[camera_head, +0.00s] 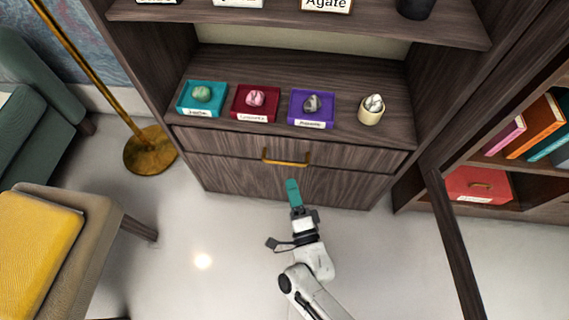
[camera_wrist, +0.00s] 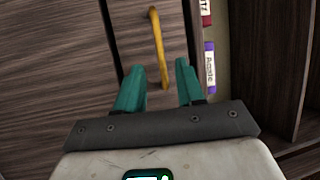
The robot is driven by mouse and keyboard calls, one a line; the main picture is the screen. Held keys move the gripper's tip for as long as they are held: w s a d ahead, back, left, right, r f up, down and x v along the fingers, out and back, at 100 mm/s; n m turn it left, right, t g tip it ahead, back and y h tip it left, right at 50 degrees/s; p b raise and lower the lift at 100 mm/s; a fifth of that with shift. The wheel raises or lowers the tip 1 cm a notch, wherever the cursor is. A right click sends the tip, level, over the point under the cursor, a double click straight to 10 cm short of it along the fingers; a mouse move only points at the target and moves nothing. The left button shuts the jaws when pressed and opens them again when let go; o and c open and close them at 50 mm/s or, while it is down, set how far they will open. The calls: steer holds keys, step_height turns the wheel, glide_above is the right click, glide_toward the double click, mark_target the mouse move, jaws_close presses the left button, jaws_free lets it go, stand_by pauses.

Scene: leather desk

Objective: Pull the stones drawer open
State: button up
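The drawer (camera_head: 222,148) is a dark wood front below the shelf of stones, and it looks shut. Its brass bar handle (camera_head: 286,162) runs across the middle of the front. In the wrist view the handle (camera_wrist: 158,45) stands upright in the picture, with its near end between the fingertips. My gripper (camera_head: 292,184) is just in front of and below the handle in the head view. Its two teal fingers (camera_wrist: 159,78) are apart, with nothing clearly gripped. Whether a finger touches the handle cannot be told.
A brass lamp base (camera_head: 150,158) and yellow-cushioned seat (camera_head: 38,250) stand left. An open door (camera_head: 455,245) stands right.

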mark_target(284, 162)
steer(key=b+x, duration=0.1)
steer(key=x, duration=0.7)
steer(key=shift+f+b, duration=0.1)
steer(key=shift+b, duration=0.3)
steer(key=shift+c, duration=0.4)
jaws_close()
